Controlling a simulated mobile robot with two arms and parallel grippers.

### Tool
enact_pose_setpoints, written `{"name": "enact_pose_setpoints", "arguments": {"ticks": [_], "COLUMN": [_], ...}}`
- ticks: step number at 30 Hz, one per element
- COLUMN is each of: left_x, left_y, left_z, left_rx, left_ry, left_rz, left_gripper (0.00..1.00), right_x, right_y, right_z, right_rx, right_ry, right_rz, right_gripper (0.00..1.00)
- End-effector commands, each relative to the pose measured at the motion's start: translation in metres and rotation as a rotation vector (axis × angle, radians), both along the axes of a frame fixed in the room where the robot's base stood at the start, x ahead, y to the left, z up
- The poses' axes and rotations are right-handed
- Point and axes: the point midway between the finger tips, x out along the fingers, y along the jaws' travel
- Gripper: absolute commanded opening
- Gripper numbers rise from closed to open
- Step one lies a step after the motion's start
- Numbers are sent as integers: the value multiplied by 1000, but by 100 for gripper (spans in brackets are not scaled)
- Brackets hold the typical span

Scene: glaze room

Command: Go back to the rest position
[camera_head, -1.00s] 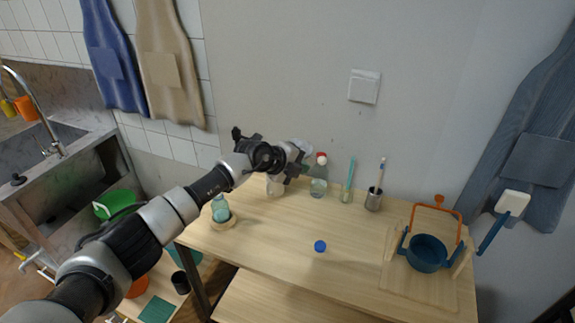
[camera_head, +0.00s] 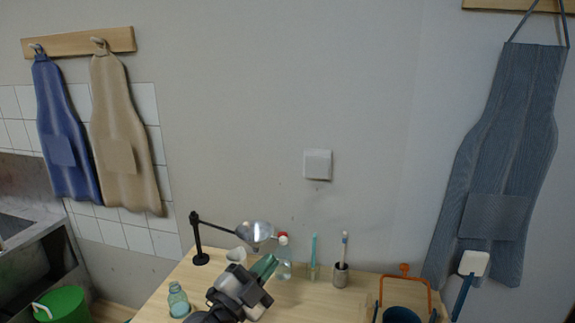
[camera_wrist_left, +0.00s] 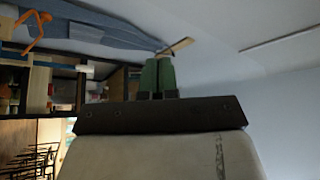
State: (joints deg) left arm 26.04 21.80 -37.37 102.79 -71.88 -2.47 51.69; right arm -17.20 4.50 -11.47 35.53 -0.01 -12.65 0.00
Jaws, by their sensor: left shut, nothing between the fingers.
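My left gripper (camera_head: 265,267) shows at the bottom middle of the head view, above the wooden table (camera_head: 150,308). Its green fingers also show in the left wrist view (camera_wrist_left: 157,75), closed together with nothing between them. In the head view it points up and to the right, in front of the back part of the table. Most of my left arm is below the picture. My right gripper is in neither view.
Aprons hang on the wall.

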Motion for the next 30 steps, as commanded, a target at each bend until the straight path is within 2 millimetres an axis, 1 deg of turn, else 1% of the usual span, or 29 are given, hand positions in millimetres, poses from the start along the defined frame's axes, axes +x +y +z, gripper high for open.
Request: {"name": "enact_pose_setpoints", "arguments": {"ticks": [1,2,3,4,5,6,8,9,10,12,13,15,18,22,27,29,30], "left_x": [-11,-16,-24,-31,-40,-54,-79,-97,-111,-142,-154,-180,-214,-253,-301,-318,-316], "left_y": [21,35,55,71,86,104,125,137,143,153,155,159,162,162,160,159,158], "left_z": [-10,-17,-30,-42,-56,-77,-109,-129,-142,-167,-176,-191,-207,-220,-228,-229,-239], "left_rx": [-138,-205,-285,-334,-375,-416,-449,-456,-455,-442,-433,-408,-372,-320,-250,-223,-214], "left_ry": [76,126,207,276,353,465,636,750,829,994,1056,1181,1335,1506,1701,1767,1776], "left_rz": [112,187,289,366,443,538,659,725,764,830,848,879,901,905,881,866,864], "left_gripper": [0,0,0,0,0,0,0,0,0,0,0,0,0,0,0,0,0], "right_x": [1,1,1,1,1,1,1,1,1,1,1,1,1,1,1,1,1], "right_y": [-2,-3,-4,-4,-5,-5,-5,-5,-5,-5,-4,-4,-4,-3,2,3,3], "right_z": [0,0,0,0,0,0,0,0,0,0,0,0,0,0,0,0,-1], "right_rx": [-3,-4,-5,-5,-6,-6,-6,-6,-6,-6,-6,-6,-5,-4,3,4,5], "right_ry": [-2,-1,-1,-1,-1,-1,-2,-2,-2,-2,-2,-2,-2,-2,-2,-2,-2], "right_rz": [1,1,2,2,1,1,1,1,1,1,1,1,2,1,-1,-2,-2], "right_gripper": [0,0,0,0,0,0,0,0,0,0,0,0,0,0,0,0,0]}}
